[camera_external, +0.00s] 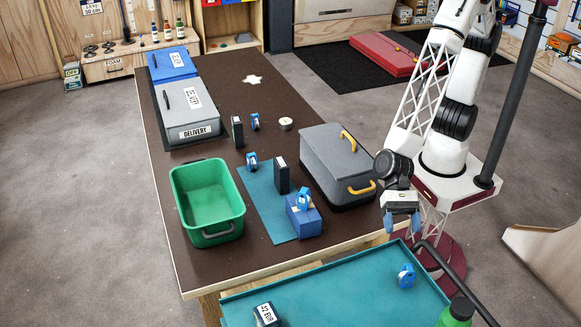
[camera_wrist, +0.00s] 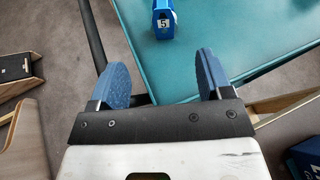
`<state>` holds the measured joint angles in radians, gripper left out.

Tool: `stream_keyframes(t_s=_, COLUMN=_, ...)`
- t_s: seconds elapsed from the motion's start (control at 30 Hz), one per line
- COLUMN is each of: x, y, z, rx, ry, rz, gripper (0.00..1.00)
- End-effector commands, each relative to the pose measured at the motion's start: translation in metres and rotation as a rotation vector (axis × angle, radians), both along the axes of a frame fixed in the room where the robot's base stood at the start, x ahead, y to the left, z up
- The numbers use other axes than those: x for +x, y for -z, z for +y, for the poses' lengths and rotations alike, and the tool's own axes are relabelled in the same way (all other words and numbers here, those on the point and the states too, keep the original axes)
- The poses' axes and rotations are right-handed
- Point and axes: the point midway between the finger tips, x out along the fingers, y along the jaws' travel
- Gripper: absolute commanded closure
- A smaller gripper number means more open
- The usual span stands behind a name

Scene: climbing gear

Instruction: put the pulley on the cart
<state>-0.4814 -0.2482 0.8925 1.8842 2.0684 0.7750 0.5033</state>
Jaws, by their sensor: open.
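The cart (camera_external: 335,290) has a teal top and a black handle; its top also fills the upper right of the wrist view (camera_wrist: 240,40). One small blue pulley-like piece (camera_external: 406,275) stands on the cart top; in the wrist view a blue piece with a "5" label (camera_wrist: 163,20) is on the teal top beyond my fingertips. Similar blue pieces stand on the brown table: one at the back (camera_external: 255,121), one nearer (camera_external: 251,161), and one on a blue box (camera_external: 303,199). My gripper (camera_external: 401,222) is open and empty, above the cart's far edge; its blue fingers (camera_wrist: 163,80) are apart.
The table (camera_external: 215,265) holds a green bin (camera_external: 207,205), a grey lidded box with yellow handles (camera_external: 338,165), a grey delivery box (camera_external: 187,110) and a dark upright block (camera_external: 281,175). A dark labelled box (camera_external: 266,314) is on the cart's near left. The cart's middle is clear.

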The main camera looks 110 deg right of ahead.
Motion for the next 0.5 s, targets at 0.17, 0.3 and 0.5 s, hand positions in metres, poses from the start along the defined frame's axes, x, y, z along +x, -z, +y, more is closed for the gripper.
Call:
stream_keyframes(t_s=0.17, x=-0.011, y=-0.039, z=-0.027, rx=-0.069, ry=-0.119, rz=-0.128, gripper=0.27)
stream_keyframes(t_s=0.3, x=-0.028, y=-0.072, z=-0.057, rx=-0.154, ry=-0.245, rz=-0.256, gripper=0.27)
stream_keyframes(t_s=0.5, x=-0.058, y=-0.11, z=-0.106, rx=-0.299, ry=-0.432, rz=-0.435, gripper=0.27)
